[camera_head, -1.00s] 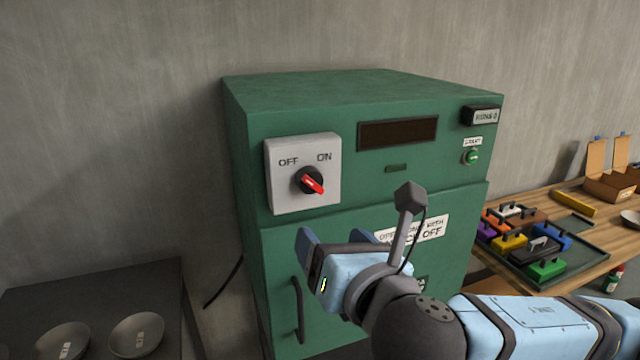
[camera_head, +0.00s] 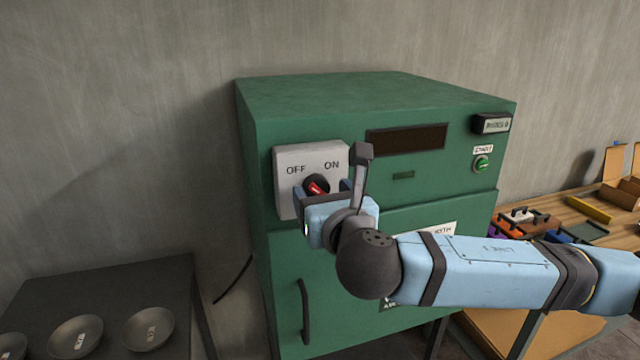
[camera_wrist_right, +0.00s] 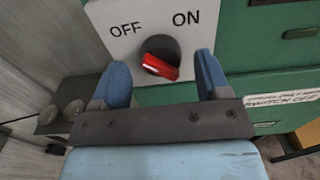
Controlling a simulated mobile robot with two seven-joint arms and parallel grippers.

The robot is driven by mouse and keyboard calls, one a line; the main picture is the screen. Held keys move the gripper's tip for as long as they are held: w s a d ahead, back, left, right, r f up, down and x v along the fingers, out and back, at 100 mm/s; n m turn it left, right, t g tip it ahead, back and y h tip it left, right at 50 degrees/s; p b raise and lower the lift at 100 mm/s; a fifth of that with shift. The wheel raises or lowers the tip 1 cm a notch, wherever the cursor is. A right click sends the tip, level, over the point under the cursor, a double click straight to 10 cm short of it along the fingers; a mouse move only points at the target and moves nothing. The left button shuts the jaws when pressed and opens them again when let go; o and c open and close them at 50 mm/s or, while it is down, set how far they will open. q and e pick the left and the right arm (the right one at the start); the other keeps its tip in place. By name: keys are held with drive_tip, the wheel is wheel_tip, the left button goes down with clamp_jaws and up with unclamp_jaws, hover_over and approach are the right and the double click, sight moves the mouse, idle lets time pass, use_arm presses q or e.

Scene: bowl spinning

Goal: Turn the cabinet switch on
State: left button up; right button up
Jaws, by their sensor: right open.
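The cabinet switch is a black round knob with a red handle (camera_head: 316,187) on a grey plate (camera_head: 290,160) marked OFF at left and ON at right. The plate is on the upper left front of the green cabinet (camera_head: 375,92). In the right wrist view the red handle (camera_wrist_right: 160,67) slants, one end toward the lower right. My right gripper (camera_head: 325,188) is open in front of the knob. In the wrist view its blue fingers stand on either side of and below the knob, with no clear contact. The gripper hides the knob's lower part in the head view. My left gripper is not in view.
A dark display (camera_head: 405,139) and a green start button (camera_head: 481,163) are on the cabinet front. A door handle (camera_head: 305,312) is below the switch. A dark table with bowls (camera_head: 148,328) stands at left, a wooden bench with coloured blocks (camera_head: 520,218) at right.

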drive_tip(key=shift+x, duration=0.95)
drive_tip(key=shift+c, duration=0.2)
drive_tip(key=c, duration=0.8)
drive_tip(key=shift+c, duration=0.2)
